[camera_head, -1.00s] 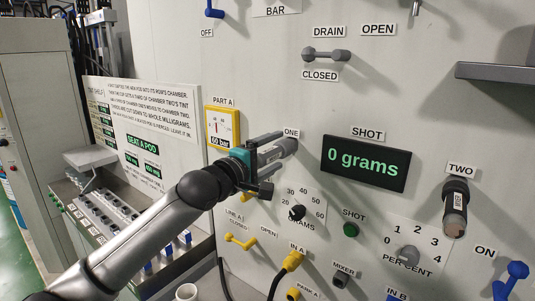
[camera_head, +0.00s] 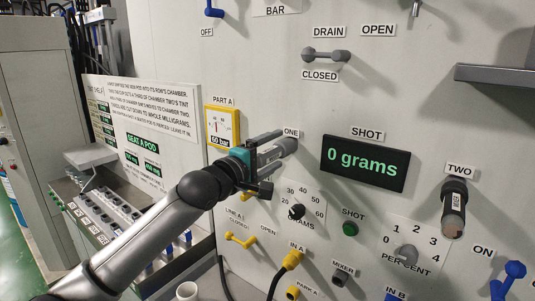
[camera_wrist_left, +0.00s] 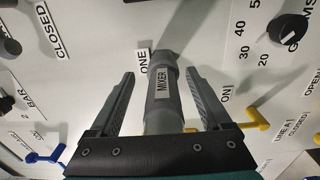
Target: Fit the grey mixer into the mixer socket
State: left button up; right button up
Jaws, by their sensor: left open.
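The grey mixer (camera_wrist_left: 163,95) is a grey cylinder with a MIXER label, seen in the left wrist view below the ONE label. In the head view its end (camera_head: 287,144) sticks out past my gripper by the ONE label. My left gripper (camera_head: 268,158) is open, with one finger on each side of the mixer; gaps show between the fingers and the cylinder in the wrist view. The mixer socket (camera_head: 340,280) is a small dark fitting under the MIXER label, low on the panel. My right gripper is not in view.
A similar labelled cylinder (camera_head: 454,212) hangs under TWO. The shot display (camera_head: 365,163) reads 0 grams. A dial (camera_head: 297,211), a green button (camera_head: 350,229), yellow connector IN A (camera_head: 292,260) and yellow lever (camera_head: 240,241) lie around the arm. A grey shelf (camera_head: 500,74) juts out at right.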

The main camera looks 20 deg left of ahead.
pick_arm(q)
jog(key=shift+d, duration=0.1)
jog(key=shift+f, duration=0.2)
jog(key=shift+f, duration=0.2)
jog(key=c, duration=0.9)
grip_shut()
jog(key=shift+r, duration=0.1)
